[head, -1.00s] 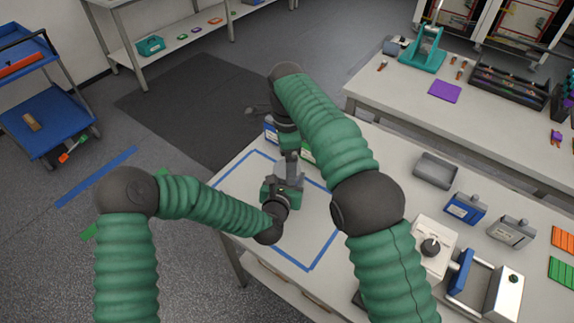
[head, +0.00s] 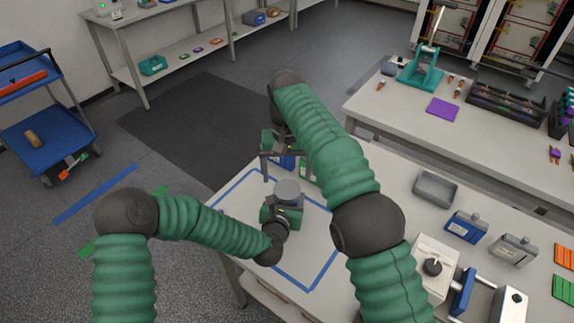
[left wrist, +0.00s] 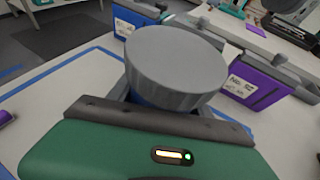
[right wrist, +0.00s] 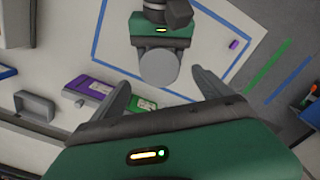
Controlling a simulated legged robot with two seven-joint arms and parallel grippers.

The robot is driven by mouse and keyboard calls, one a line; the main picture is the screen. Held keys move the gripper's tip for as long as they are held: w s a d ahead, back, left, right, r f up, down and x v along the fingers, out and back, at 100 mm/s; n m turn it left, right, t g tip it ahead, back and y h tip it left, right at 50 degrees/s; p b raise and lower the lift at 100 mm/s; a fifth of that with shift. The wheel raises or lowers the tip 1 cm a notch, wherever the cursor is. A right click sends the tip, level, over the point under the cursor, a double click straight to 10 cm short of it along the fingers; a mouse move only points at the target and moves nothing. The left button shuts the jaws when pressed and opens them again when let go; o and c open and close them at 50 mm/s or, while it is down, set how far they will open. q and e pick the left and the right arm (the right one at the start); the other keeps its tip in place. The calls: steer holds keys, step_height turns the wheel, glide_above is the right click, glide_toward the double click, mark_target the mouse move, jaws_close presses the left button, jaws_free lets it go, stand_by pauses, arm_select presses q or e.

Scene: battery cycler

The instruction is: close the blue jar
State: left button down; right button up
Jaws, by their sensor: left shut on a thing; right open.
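The blue jar (left wrist: 148,99) is upright, mostly hidden by its wide grey round lid (left wrist: 175,62) and my left gripper. The lid rests on top and looks level; whether it is fully tightened cannot be told. The lid also shows in the head view (head: 287,190) and the right wrist view (right wrist: 159,68). My left gripper (head: 283,211) is shut around the jar's body, inside the blue tape square. My right gripper (head: 278,164) is open and empty, above and behind the lid, apart from it. In the right wrist view its fingers are spread on either side of the lid.
The blue tape square (head: 323,264) marks the light table. A grey tray (head: 435,188) and a white device (head: 433,262) are at right. A small purple piece (right wrist: 233,44) lies inside the square.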

mark_target(287, 188)
steer(key=n, duration=0.6)
steer(key=shift+r, duration=0.25)
steer(key=n, duration=0.3)
steer(key=shift+r, duration=0.1)
steer(key=n, duration=0.6)
steer(key=shift+r, duration=0.25)
steer(key=n, duration=0.3)
steer(key=shift+r+n, duration=0.1)
steer(key=shift+n, duration=0.2)
steer(key=n, duration=0.5)
steer(key=shift+r+n, duration=0.25)
steer(key=shift+n, duration=0.15)
steer(key=n, duration=0.5)
steer(key=shift+r, duration=0.2)
steer(key=n, duration=0.3)
step_height(287, 188, down, 8)
steer(key=shift+r, duration=0.1)
